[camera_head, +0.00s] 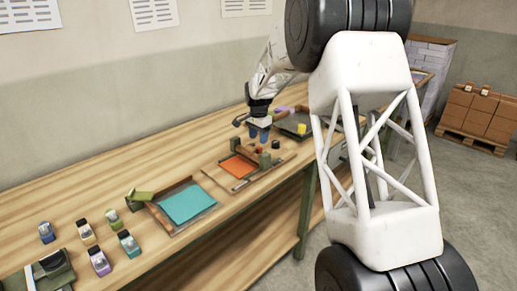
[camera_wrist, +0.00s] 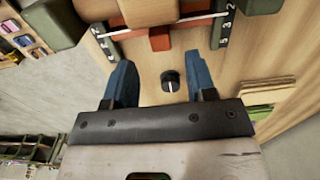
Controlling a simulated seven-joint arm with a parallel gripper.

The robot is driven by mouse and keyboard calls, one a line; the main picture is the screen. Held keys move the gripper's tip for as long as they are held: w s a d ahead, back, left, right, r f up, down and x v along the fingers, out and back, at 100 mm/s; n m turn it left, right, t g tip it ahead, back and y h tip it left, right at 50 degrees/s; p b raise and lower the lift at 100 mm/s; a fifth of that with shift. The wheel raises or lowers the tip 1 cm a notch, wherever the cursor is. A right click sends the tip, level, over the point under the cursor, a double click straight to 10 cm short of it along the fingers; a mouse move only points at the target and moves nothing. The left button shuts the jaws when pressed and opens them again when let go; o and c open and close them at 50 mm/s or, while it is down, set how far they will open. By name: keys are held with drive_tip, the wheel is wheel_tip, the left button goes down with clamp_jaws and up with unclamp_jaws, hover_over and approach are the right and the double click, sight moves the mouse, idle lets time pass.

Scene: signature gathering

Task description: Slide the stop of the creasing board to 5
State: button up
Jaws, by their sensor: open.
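The creasing board (camera_head: 262,176), with an orange sheet and green blocks, lies on the bench in the head view. In the wrist view its near end fills the top, with dark number strips (camera_wrist: 225,30) reading about 2 to 5. A red-brown crossbar with a block-like tab (camera_wrist: 160,38), seemingly the stop, spans between the strips; its exact number is unclear. My gripper (camera_wrist: 162,85) is open and empty, its blue fingers apart and pointing toward the board, short of the tab. It also shows above the bench in the head view (camera_head: 258,134).
A small black knob (camera_wrist: 170,81) stands on the bench between my fingers in the wrist view. A tray with a teal sheet (camera_head: 187,203) and several small stampers (camera_head: 100,261) lie to the left. A dark tray with a yellow block (camera_head: 302,128) lies beyond.

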sight(259, 147)
drive_tip(key=shift+f, duration=2.85)
drive_tip(key=shift+c, duration=0.5)
clamp_jaws()
